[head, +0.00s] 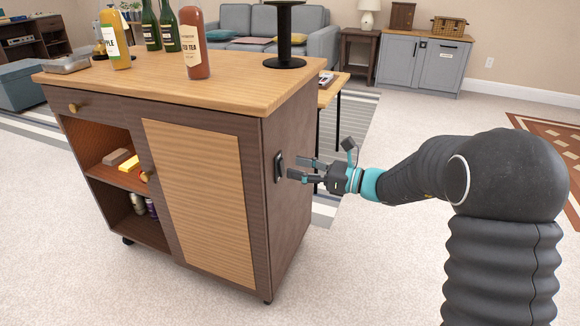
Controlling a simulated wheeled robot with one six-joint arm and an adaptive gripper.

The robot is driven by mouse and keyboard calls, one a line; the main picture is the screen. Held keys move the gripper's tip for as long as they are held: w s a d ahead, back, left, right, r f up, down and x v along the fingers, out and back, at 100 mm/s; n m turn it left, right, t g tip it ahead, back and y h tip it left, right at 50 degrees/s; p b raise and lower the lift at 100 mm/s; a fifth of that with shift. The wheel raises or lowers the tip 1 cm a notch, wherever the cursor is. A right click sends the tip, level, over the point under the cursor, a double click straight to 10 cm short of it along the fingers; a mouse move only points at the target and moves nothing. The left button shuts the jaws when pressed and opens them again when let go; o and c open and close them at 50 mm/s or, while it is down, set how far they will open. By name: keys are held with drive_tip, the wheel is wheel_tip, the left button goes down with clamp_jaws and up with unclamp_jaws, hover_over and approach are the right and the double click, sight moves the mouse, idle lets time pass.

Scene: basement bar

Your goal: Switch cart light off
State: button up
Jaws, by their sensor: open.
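The wooden bar cart (205,200) stands left of centre, with a light top and dark brown sides. A small dark switch plate (279,166) is on its right side panel, near the front edge. My gripper (297,169) reaches in from the right with its fingers pointing left at the plate. The fingers are spread apart with nothing between them. The fingertips are very near the plate; I cannot tell whether they touch it. No lit lamp on the cart is clear in this view.
A small table (331,92) is behind the cart. A grey sofa (260,38) and a grey cabinet (423,65) are farther back. Carpet right of the cart is clear.

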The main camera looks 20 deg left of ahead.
sight(282, 164)
drive_tip(key=shift+w+a, duration=0.15)
drive_tip(key=shift+a, duration=1.4)
